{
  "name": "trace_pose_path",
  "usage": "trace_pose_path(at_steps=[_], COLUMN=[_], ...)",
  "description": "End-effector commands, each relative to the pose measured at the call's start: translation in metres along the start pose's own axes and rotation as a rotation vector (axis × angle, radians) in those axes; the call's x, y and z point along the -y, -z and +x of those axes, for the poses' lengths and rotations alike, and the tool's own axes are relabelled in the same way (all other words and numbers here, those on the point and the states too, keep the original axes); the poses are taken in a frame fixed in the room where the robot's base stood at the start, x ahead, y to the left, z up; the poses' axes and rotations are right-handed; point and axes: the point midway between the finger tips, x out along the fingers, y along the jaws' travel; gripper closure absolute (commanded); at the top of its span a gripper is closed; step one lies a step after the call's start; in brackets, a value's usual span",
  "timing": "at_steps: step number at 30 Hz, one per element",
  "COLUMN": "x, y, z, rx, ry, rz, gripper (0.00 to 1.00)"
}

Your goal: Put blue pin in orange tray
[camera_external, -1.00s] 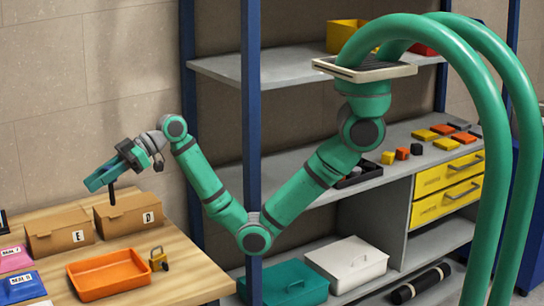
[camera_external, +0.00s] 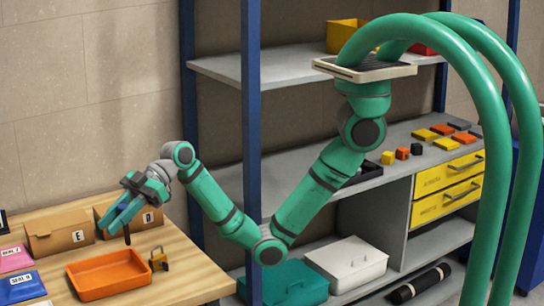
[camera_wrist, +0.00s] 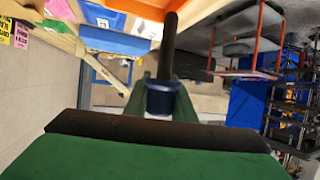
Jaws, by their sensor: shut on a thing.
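My gripper (camera_external: 112,228) is shut on a slim dark pin (camera_external: 127,238), which hangs below the fingers, off the table. In the wrist view the pin (camera_wrist: 166,60) is mostly black, with a dark blue band at the fingers. The orange tray (camera_external: 112,288) sits on the wooden table and looks empty. My gripper and the pin are above the tray's far side in the external view; their exact height over it is hard to tell. An orange surface, likely the tray (camera_wrist: 200,9), crosses the top of the wrist view.
Cardboard boxes marked E (camera_external: 58,240) and D (camera_external: 150,218) stand behind the tray, close to my gripper. Pink (camera_external: 14,259) and blue (camera_external: 22,286) packets lie left. A blue shelf post (camera_external: 253,120) stands beside my arm.

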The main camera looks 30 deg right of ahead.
Motion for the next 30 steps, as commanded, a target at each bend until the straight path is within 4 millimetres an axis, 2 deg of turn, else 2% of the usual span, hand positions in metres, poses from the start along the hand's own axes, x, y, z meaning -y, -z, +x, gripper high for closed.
trace_pose_path(at_steps=[2, 6, 12, 20, 25, 30], x=[-0.009, -0.021, -0.032, -0.038, -0.037, -0.038], y=[-0.002, -0.018, -0.032, -0.041, -0.063, -0.068], z=[0.017, 0.042, 0.067, 0.08, 0.088, 0.09], rx=[0.002, 0.003, 0.0, 0.001, 0.001, -0.002], ry=[0.002, 0.002, 0.0, 0.0, 0.001, -0.001], rz=[0.002, 0.002, 0.0, 0.0, 0.002, -0.002], gripper=[1.0, 1.0, 1.0, 1.0, 1.0, 1.0])
